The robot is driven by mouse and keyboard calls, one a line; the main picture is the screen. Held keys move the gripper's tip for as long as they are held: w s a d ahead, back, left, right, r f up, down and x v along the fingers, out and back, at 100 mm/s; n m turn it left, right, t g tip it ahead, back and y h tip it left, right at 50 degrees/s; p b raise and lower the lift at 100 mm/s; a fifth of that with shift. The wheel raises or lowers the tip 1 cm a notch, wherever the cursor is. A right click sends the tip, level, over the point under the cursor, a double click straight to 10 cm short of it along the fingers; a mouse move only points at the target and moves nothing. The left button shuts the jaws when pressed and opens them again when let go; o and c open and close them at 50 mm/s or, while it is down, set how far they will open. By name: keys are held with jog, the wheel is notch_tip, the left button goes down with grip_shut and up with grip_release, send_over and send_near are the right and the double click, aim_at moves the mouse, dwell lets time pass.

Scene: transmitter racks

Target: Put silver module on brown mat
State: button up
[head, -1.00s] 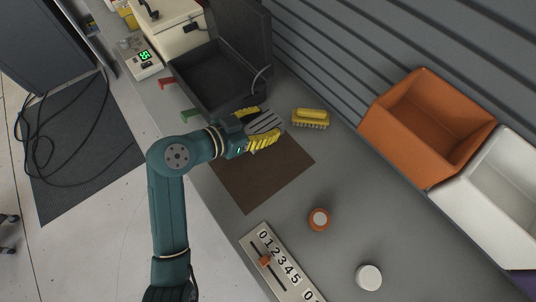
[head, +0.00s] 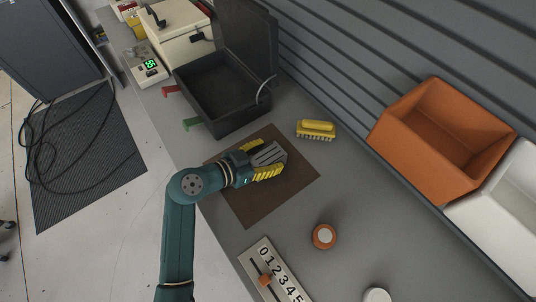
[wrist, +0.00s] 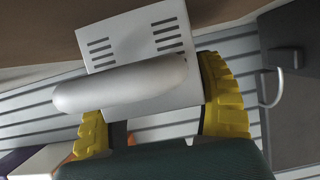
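The silver module (head: 268,154) is a pale, box-shaped unit with dark slots and a rounded handle. My gripper (head: 266,162) has its yellow fingers on either side of it and is shut on it. In the wrist view the module (wrist: 142,48) shows between the yellow fingers (wrist: 160,115), its handle towards my gripper. The brown mat (head: 262,205) lies flat on the bench, and my gripper and the module are over its far half. In the wrist view a brown surface, the mat (wrist: 35,30), fills the top. I cannot tell whether the module touches the mat.
An open black case (head: 222,92) stands just beyond the mat. A yellow brush (head: 316,129) lies to its right. An orange-and-white round item (head: 323,236) and a numbered slider panel (head: 272,275) are nearer. Orange (head: 440,140) and white (head: 505,210) bins line the wall.

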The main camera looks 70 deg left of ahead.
jog(key=shift+o, duration=1.3)
jog(key=shift+r, duration=0.2)
jog(key=p+v, duration=0.2)
jog(key=v, duration=1)
